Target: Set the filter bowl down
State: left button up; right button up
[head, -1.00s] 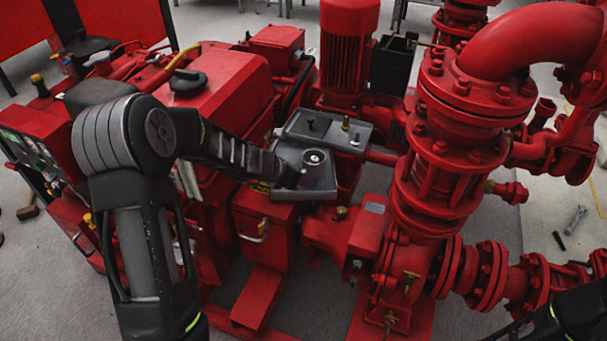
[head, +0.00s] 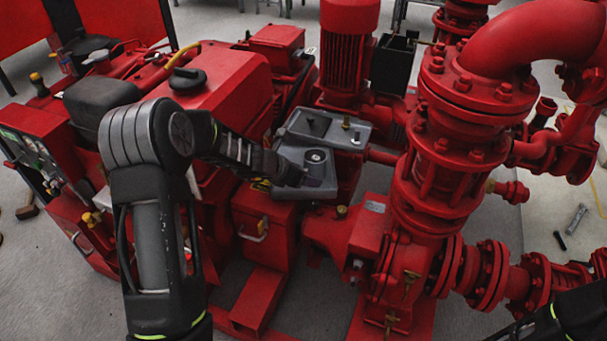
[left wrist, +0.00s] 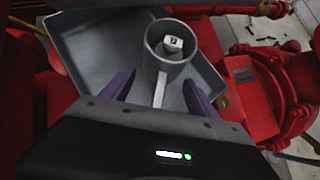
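The filter bowl (left wrist: 182,70) is a grey cup with a straight handle, and a small white block marked with dark characters lies inside it. It appears upright in the grey tray (left wrist: 82,45). In the head view the bowl (head: 316,156) shows as a round rim in the near part of the tray (head: 292,153). My left gripper (left wrist: 158,92) has its two purple fingers spread, one on each side of the handle, with gaps to it. In the head view the left gripper (head: 318,180) is at the tray's near side. My right gripper is out of view.
The far part of the tray holds a small dark piece (head: 311,124) and a dark knob (head: 346,122). A red engine (head: 225,85) stands left, a red motor (head: 347,50) behind, and a thick red flanged pipe (head: 440,170) close on the right.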

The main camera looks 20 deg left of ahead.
pick_arm(q)
jog(key=shift+r, duration=0.1)
jog(key=shift+r, duration=0.2)
jog(key=p+v, duration=0.4)
jog(key=v, duration=0.7)
jog(key=shift+s+r, duration=0.25)
jog(key=shift+s+a, duration=0.1)
dwell(0.3)
